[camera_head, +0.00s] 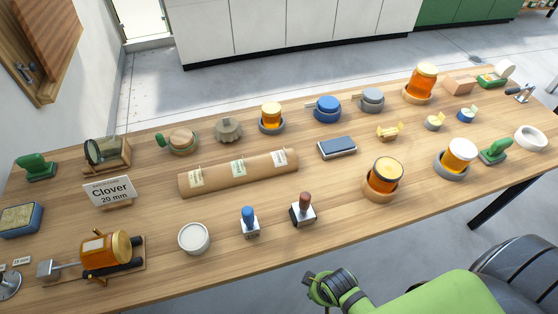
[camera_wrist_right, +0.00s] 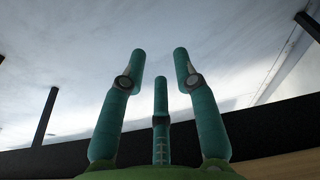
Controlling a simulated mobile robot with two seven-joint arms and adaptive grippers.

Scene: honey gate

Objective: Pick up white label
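A tan roll (camera_head: 240,184) lies across the middle of the table with three labels along it. The white label (camera_head: 279,158) is at its right end, a pale green label (camera_head: 238,168) is in the middle, and a cream label (camera_head: 196,178) is at the left end. My right gripper (camera_head: 318,290) is in front of the table's near edge, well away from the roll. In the right wrist view its fingers (camera_wrist_right: 159,62) are spread with nothing between them. My left gripper is not in view.
Two stamps, with a blue handle (camera_head: 248,218) and a brown handle (camera_head: 303,206), and a round white dish (camera_head: 194,237) stand in front of the roll. A dark blue pad (camera_head: 337,147) lies right of it. A honey jar (camera_head: 271,115) stands behind. A Clover sign (camera_head: 109,190) stands left.

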